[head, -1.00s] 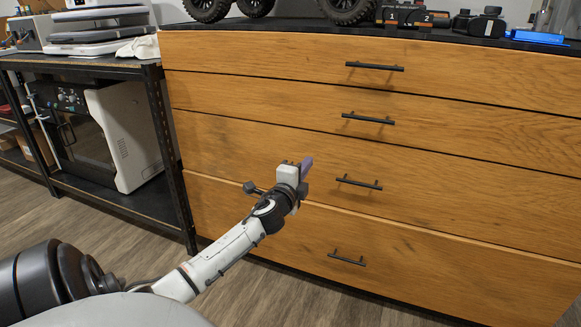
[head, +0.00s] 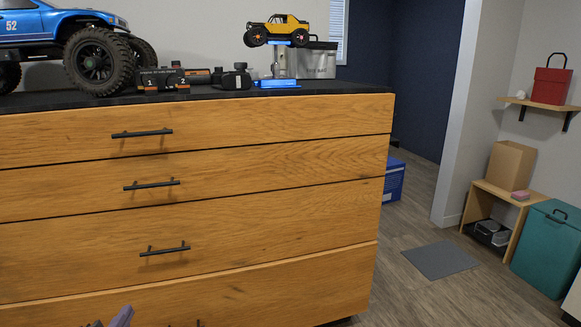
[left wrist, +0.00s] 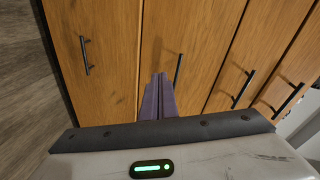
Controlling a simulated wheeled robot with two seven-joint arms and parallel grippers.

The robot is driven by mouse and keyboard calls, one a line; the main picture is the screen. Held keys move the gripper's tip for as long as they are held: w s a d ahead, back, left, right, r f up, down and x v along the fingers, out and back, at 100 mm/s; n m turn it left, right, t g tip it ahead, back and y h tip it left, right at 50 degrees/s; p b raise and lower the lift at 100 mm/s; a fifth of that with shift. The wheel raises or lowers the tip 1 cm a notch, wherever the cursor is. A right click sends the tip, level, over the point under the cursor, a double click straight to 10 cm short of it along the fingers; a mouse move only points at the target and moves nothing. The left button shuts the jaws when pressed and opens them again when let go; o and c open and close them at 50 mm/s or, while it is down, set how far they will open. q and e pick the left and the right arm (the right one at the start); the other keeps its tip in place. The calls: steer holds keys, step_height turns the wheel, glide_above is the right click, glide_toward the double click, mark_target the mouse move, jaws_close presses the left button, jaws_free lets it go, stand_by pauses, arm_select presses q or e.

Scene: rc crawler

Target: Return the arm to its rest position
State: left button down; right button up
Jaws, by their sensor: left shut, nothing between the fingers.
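My left gripper (head: 123,314) shows only as a purple fingertip at the bottom left edge of the head view, in front of the lower drawers. In the left wrist view its two purple fingers (left wrist: 159,80) lie together, shut with nothing between them. They point toward the wooden drawer fronts, apart from or near them; the gap is hard to judge. The rest of the left arm is out of the head view. My right gripper is not in view.
The wooden drawer cabinet (head: 270,178) has its drawers shut, with black bar handles (head: 152,184) sticking out. On its top stand a blue truck (head: 40,32) and a yellow crawler on a stand (head: 277,30). Open floor with a grey mat (head: 440,260) lies to the right.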

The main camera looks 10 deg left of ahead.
arm_select(q)
steer(key=s+d+f+n+g+h, duration=0.2)
steer(key=s+d+f+n+h, duration=0.15)
steer(key=s+d, duration=0.45)
steer(key=s+d+f+n+g+h, duration=0.15)
steer(key=s+d+f, duration=0.25)
steer(key=d, duration=0.8)
steer(key=s+d+f+n+g+h, duration=0.2)
steer(key=s+d+f+n+h, duration=0.15)
steer(key=s+d, duration=0.5)
step_height(320, 180, up, 10)
steer(key=d+p, duration=0.1)
steer(key=p, duration=1.6)
steer(key=shift+s+d+p, duration=0.2)
steer(key=shift+d+p, duration=0.2)
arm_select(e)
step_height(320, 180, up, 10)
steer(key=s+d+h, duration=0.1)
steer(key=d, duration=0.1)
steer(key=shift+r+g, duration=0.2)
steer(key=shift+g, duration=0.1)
arm_select(q)
steer(key=shift+m+g, duration=0.25)
